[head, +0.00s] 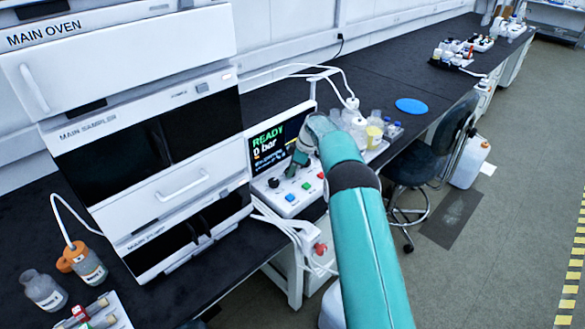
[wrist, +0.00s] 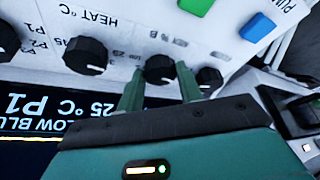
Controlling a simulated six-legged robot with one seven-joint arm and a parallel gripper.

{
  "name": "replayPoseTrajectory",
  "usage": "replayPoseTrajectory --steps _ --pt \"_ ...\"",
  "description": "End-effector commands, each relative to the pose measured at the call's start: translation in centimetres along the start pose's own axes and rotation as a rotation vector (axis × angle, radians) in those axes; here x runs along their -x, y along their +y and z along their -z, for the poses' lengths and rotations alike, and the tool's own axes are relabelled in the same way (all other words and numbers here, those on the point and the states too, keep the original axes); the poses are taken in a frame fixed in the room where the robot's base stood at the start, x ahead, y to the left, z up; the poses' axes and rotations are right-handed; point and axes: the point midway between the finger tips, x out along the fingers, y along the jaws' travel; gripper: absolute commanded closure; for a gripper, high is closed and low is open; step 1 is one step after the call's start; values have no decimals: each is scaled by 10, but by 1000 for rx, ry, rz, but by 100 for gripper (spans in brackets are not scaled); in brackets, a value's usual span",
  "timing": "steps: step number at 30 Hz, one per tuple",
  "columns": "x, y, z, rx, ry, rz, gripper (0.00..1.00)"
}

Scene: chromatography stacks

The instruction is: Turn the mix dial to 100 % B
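The mix dial (wrist: 160,68) is a black round knob on the white control panel, with a partly readable "% B" scale beside it in the wrist view. My gripper (wrist: 160,76) has its two green fingers on either side of this dial. The fingers look open, with narrow gaps to the knob; contact is not clear. I cannot read the dial's setting. In the head view my gripper (head: 298,160) is over the panel (head: 297,203), in front of the screen (head: 268,142), which reads "READY" and "0 bar". The gripper and arm hide the dial there.
Another black knob (wrist: 86,55) labelled "HEAT °C" and a smaller knob (wrist: 209,79) flank the dial. A green button (wrist: 194,5) and a blue button (wrist: 257,27) are close by. The white oven and sampler stack (head: 140,130) stands left; bottles (head: 375,135) stand right.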

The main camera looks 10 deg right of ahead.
Motion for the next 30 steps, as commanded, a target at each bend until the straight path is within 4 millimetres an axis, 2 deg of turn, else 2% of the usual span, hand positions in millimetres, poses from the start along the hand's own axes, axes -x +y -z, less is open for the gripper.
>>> replayPoseTrajectory --steps 1,3,17,30 --pt "0 0 0 0 0 0 74" --pt "0 0 0 0 0 0 88" --pt "1 -1 1 -75 2 -31 88" --pt "1 -4 2 -397 1 -166 88"
